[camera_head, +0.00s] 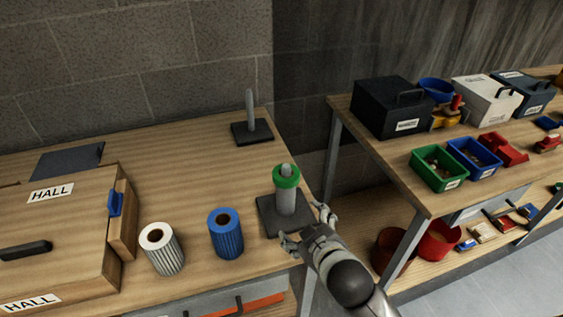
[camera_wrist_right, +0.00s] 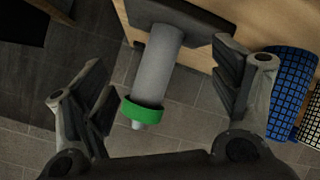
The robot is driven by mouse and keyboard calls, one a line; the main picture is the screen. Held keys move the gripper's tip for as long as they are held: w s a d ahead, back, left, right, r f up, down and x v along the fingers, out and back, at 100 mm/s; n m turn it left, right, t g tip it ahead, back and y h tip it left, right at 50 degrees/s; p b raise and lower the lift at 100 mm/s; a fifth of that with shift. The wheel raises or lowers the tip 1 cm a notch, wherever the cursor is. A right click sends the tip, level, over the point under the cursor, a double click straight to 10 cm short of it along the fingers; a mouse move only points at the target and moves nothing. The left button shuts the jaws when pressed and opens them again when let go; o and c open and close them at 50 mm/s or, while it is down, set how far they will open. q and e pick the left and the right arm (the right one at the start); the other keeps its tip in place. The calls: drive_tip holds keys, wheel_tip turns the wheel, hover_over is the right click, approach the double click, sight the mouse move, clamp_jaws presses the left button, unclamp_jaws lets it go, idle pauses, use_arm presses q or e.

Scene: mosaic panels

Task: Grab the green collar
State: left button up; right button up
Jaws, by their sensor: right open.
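The green collar (camera_head: 286,176) sits around the upper part of a grey post (camera_head: 287,201), whose tip shows above it. The post stands upright on a dark square base (camera_head: 267,217) near the table's right edge. My right gripper (camera_head: 307,227) is open at the lower right of the post, its fingers spread toward it. In the right wrist view the green collar (camera_wrist_right: 145,112) and grey post lie between the two open fingers (camera_wrist_right: 165,95), with the collar nearer the left finger. I see no contact with the collar. My left gripper is not in view.
A blue roll (camera_head: 226,235) and a white striped roll (camera_head: 162,250) stand left of the post. A second, bare post (camera_head: 251,115) stands behind. A wooden HALL box (camera_head: 65,230) fills the left. A shelf with bins (camera_head: 438,168) stands right, across a gap.

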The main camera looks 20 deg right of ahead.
drive_tip(key=w+a+r+n+t+y, duration=0.2)
drive_tip(key=w+a+r+n+y, duration=0.15)
drive_tip(key=r, duration=0.35)
drive_tip(key=w+a+r+n+t+y, duration=0.2)
drive_tip(key=w+a+r+n+t, duration=0.1)
drive_tip(key=r+n, duration=0.25)
drive_tip(key=w+a+r+n+t+y, duration=0.2)
drive_tip(key=w+a+r+n, duration=0.15)
drive_tip(key=r, duration=0.35)
drive_tip(key=s+a+r+n+g+y, duration=0.2)
drive_tip(key=a+r+n+g+y, duration=0.3)
drive_tip(key=n+y, duration=0.45)
drive_tip(key=n+g+h, duration=1.3)
drive_tip(key=n, duration=0.9)
approach(291, 169)
drive_tip(key=x, duration=0.1)
drive_tip(key=p+x, duration=0.1)
drive_tip(key=x, duration=0.2)
drive_tip(key=shift+w+f+p, duration=0.25)
drive_tip(key=shift+w+p, duration=0.15)
drive_tip(key=p+x, duration=0.2)
drive_tip(key=x, duration=0.1)
drive_tip(key=p+x, duration=0.1)
drive_tip(key=x, duration=0.1)
drive_tip(key=shift+s, duration=0.4)
drive_tip(key=shift+w+a+f, duration=0.1)
drive_tip(key=shift+f, duration=0.25)
drive_tip(key=c, duration=1.1)
